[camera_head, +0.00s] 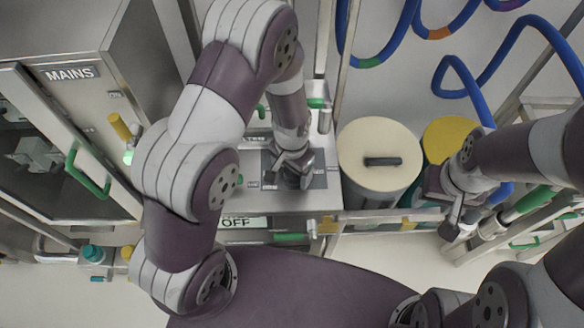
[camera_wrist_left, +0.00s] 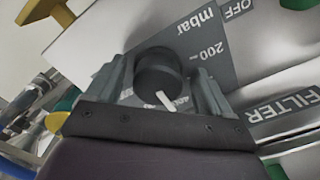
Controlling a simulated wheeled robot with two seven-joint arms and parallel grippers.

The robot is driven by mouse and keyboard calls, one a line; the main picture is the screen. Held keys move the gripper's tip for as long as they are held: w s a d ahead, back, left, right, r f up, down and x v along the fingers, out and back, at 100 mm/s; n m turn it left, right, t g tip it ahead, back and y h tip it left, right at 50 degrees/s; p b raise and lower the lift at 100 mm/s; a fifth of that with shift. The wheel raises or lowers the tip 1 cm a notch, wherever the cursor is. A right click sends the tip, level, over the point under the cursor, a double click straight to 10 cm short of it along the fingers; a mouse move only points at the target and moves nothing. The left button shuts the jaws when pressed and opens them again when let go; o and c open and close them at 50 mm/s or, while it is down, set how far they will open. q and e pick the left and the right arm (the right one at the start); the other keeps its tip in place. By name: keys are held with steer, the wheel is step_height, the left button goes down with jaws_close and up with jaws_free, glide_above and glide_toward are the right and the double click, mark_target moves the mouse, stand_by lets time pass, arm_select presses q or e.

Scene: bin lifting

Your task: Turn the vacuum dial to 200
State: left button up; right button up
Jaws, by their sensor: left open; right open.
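The vacuum dial (camera_wrist_left: 158,73) is a round black knob with a white pointer mark, on a grey scale plate (camera_wrist_left: 212,28) printed "mbar", "200" and "OFF". The pointer slants to the lower right in the left wrist view, near a partly hidden label that seems to begin with "40", away from the "200". My left gripper (camera_head: 287,178) is over the panel; in the left wrist view its open fingers (camera_wrist_left: 160,84) stand on both sides of the dial. I cannot tell whether they touch it. In the head view the gripper hides the dial. My right gripper (camera_head: 455,212) is open and empty, at the right.
A "FILTER" label (camera_wrist_left: 285,106) is beside the dial plate. A cream-lidded drum (camera_head: 380,145) and a yellow-lidded one (camera_head: 450,133) stand right of the panel. A "MAINS" cabinet (camera_head: 75,85) with a green-handled door is at left. Blue hoses (camera_head: 455,75) hang behind.

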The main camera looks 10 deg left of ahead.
arm_select(q)
steer(key=shift+d, duration=0.15)
steer(key=shift+c, duration=0.8)
steer(key=c, duration=0.8)
steer(key=shift+n, duration=0.4)
steer(key=n+p, duration=0.1)
steer(key=n, duration=0.1)
steer(key=shift+n, duration=0.4)
steer(key=n, duration=0.4)
steer(key=shift+d+n+p, duration=0.1)
steer(key=shift+n+p, duration=0.2)
steer(key=shift+p, duration=0.05)
steer(key=n, duration=0.3)
steer(key=shift+n, duration=0.3)
steer(key=shift+f+n+p, duration=0.1)
steer(key=shift+n+p, duration=0.35)
steer(key=shift+n, duration=1.45)
steer(key=shift+d+n, duration=0.1)
steer(key=shift+n, duration=0.2)
steer(key=shift+w, duration=0.1)
